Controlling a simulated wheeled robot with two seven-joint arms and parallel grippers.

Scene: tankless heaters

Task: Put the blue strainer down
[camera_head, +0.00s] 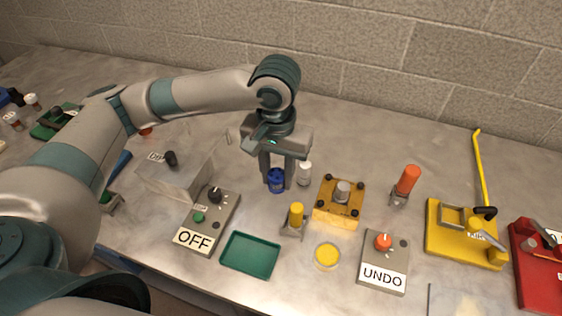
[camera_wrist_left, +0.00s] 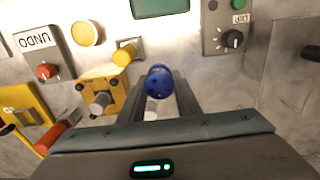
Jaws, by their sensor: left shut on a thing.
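The blue strainer (camera_head: 277,180) is a small dark blue cylinder near the middle of the table in the head view. My left gripper (camera_head: 277,178) points down and is shut on it, one finger on each side. In the left wrist view the round blue top of the strainer (camera_wrist_left: 159,82) shows between the two fingers (camera_wrist_left: 160,95). The strainer is upright and low; I cannot tell whether its bottom touches the table. My right gripper is in neither view.
A white cylinder (camera_head: 304,173) stands close to the right finger. Nearby are a yellow block (camera_head: 324,214) with a grey knob, a yellow-topped peg (camera_head: 296,215), a green tray (camera_head: 264,239), an OFF box (camera_head: 227,217) and an UNDO box (camera_head: 371,265). Bare table lies behind the gripper.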

